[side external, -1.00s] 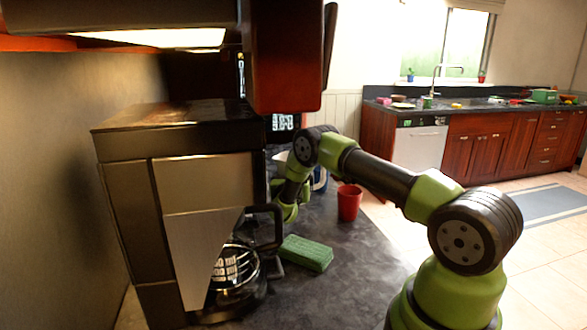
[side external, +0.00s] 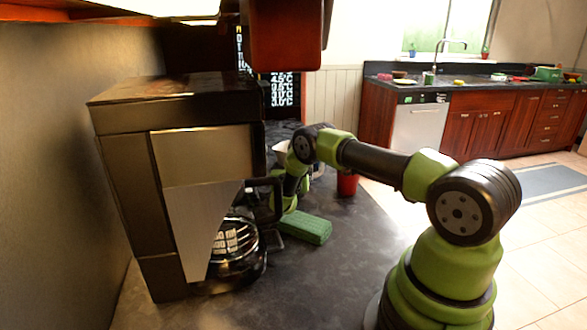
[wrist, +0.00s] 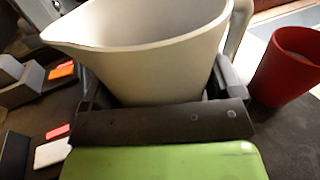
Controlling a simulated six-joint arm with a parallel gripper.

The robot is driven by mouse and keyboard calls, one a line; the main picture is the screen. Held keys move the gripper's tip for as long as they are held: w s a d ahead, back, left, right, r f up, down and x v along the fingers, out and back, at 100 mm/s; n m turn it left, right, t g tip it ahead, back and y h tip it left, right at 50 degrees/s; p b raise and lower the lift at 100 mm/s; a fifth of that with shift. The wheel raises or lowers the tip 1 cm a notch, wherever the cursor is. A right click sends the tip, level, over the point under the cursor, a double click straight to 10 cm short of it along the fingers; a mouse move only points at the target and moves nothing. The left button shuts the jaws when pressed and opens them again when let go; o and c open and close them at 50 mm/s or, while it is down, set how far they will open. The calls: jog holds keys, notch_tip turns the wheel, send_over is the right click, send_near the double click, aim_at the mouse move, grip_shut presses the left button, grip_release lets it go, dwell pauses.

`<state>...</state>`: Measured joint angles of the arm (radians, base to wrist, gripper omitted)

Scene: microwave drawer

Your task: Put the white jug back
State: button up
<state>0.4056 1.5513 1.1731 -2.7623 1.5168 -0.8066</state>
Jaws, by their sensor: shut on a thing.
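The white jug (wrist: 145,55) is upright in the wrist view, with its spout to the left and its handle to the right. My gripper (wrist: 160,92) is shut on the jug, with a finger at each side of its body. In the side view only a small pale part of the jug (side external: 281,151) shows behind my wrist. The rest is hidden by my arm and the coffee maker. My gripper (side external: 284,195) is low over the counter behind the green sponge. Whether the jug's base touches the counter is hidden.
A red cup (side external: 347,185) stands close to the right of the jug. A green sponge (side external: 305,228) lies in front of my gripper. A coffee maker (side external: 190,150) with a glass carafe (side external: 238,250) stands at the left. The front counter (side external: 320,275) is clear.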

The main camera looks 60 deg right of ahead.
jog(key=shift+f, duration=0.6)
jog(key=o, duration=1.1)
